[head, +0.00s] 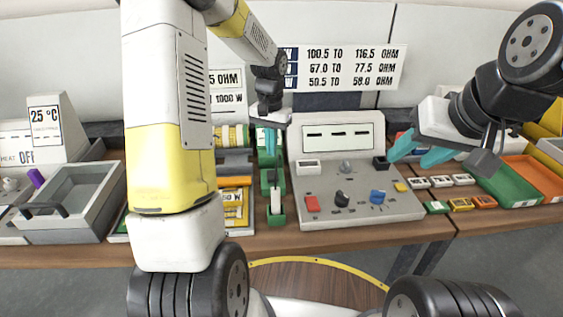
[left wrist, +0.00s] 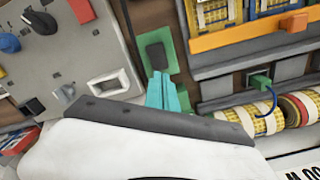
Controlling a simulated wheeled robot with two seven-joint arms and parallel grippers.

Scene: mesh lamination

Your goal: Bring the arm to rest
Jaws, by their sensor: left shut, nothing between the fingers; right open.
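My left gripper (head: 270,142) points down over the back of the bench, with its teal fingers closed together and nothing between them. In the left wrist view its shut fingertips (left wrist: 163,90) lie over a green holder with a dark block (left wrist: 156,56); whether they touch it I cannot tell. My left arm covers much of the left-middle of the head view.
The panel has a red button (head: 312,203), a blue knob (head: 378,196) and dark knobs. A grey tray (head: 75,195) stands left. Green (head: 505,185) and orange (head: 530,175) trays stand right. Yellow rolls (left wrist: 252,120) lie close to the left gripper. Bare wood runs along the front edge.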

